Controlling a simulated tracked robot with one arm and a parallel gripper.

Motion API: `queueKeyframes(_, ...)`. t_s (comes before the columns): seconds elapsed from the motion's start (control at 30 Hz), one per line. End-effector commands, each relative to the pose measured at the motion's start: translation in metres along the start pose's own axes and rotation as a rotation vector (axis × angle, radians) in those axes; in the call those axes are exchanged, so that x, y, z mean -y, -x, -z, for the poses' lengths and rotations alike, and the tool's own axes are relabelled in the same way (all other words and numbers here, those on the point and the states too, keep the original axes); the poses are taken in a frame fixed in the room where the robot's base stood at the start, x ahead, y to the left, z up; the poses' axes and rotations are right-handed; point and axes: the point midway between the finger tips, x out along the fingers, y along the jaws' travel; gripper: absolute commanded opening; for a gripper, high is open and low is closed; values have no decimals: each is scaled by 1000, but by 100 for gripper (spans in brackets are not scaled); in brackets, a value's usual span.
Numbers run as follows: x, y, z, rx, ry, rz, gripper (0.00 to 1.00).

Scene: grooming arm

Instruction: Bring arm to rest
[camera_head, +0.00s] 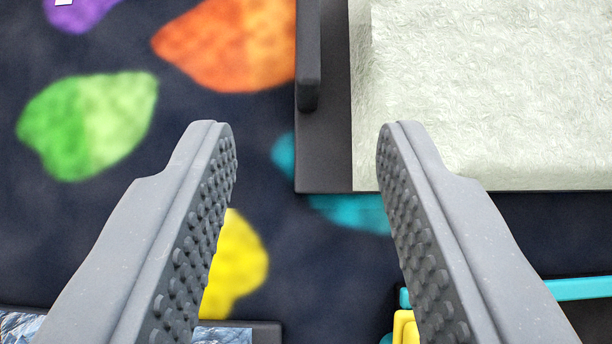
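My gripper (306,135) is open, with its two grey fingers spread wide apart. Studded pads line the inner faces of the fingers. Nothing is held between them. The fingers reach up from the bottom of the view over a dark surface (150,235) with bright coloured patches. The right fingertip overlaps the lower edge of a pale textured sheet in the view. The rest of my arm is not in view.
The pale textured sheet (490,90) lies on a dark grey base at upper right. A dark upright bar (309,60) stands at its left side. A turquoise bar (580,289) and a yellow piece (404,326) show at lower right. A dark-edged item (262,333) shows at bottom left.

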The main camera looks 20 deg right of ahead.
Motion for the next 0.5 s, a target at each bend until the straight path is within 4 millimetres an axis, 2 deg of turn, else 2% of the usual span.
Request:
queueKeyframes(0.4, 0, 0, 0, 0, 0, -1, 38)
queueKeyframes(0.5, 2, 4, 10, -9, 10, -9, 38)
